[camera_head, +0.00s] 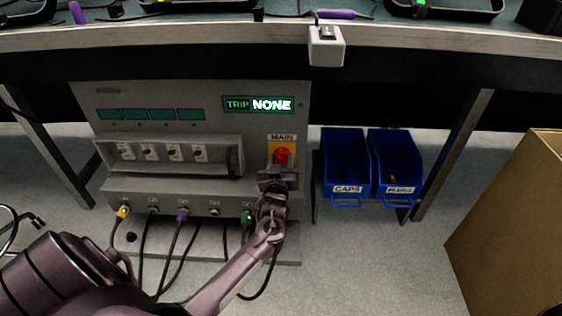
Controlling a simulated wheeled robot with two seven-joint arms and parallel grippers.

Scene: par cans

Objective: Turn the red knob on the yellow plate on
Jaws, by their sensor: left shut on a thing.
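The yellow plate (281,139), labelled MAIN, is on the right side of a grey power panel (205,105) under the table. The red knob (282,154) sits on the plate, and its upper part shows above my gripper. My left gripper (279,170) reaches up to the knob from below and is shut on it. The gripper hides the knob's lower part and the lower part of the plate, so I cannot tell which way the knob is turned. A lit display (258,104) above the plate reads TRIP NONE. My right gripper is not in view.
Several switches (162,152) and cable sockets sit left of the knob, with cables hanging below. Two blue bins (345,165) stand to the right. The table edge (400,38) overhangs the panel, with a small switch box (326,46) on it. A cardboard box (515,215) stands at far right.

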